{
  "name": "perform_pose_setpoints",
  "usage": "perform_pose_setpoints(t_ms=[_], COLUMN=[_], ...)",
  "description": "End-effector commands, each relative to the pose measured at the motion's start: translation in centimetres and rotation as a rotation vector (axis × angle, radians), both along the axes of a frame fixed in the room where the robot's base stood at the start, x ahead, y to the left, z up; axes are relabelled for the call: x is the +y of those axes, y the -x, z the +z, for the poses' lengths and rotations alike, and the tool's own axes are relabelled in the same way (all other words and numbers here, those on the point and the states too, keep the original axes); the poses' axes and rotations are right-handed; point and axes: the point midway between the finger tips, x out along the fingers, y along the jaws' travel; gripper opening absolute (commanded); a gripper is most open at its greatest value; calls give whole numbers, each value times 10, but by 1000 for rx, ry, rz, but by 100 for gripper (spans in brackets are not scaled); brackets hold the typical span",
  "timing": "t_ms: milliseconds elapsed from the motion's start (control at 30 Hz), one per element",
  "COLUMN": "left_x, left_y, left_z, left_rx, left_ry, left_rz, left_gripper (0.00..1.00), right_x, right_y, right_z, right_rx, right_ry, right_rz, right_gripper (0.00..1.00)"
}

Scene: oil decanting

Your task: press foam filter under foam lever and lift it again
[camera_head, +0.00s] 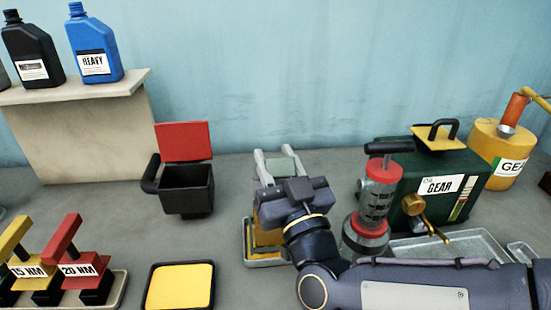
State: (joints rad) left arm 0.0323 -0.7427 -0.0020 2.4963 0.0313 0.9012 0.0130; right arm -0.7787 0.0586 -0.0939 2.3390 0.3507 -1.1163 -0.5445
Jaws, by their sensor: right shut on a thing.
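My right gripper (279,157) reaches in from the lower right, its pale fingers pointing away from the camera. It is shut on a pale grey-green piece (284,168) between the fingers; I cannot tell whether this is the foam lever. Under the gripper and wrist, a yellow part (264,239) stands in a small grey tray (252,262). My arm hides much of it, so the foam filter cannot be made out there. A flat yellow pad (180,287) lies in a black-rimmed tray at the front. My left gripper is not in view.
A black bin (187,187) with a raised red lid stands left of the gripper. Red (76,262) and yellow (18,255) levered blocks are front left. A shelf (80,130) holds bottles.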

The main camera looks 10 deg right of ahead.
Motion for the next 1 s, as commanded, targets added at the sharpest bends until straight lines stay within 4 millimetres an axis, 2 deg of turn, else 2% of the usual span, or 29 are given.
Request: perform_pose_setpoints(t_ms=[467, 500, 633, 900, 1000], left_x=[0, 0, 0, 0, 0], left_y=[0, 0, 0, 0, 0], left_z=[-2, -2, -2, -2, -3], left_rx=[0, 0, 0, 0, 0], left_ry=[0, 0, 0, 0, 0], left_rz=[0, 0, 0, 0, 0], left_gripper=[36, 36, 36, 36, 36], right_x=[1, 1, 1, 0, -1], right_y=[3, 3, 3, 3, 9], right_z=[-1, -1, -1, -2, -4], right_rx=[-2, -2, -2, -1, -1], right_ry=[-1, -1, -1, -1, -2], right_rz=[4, 4, 3, 3, 3], right_gripper=[0, 40, 57, 57, 57])
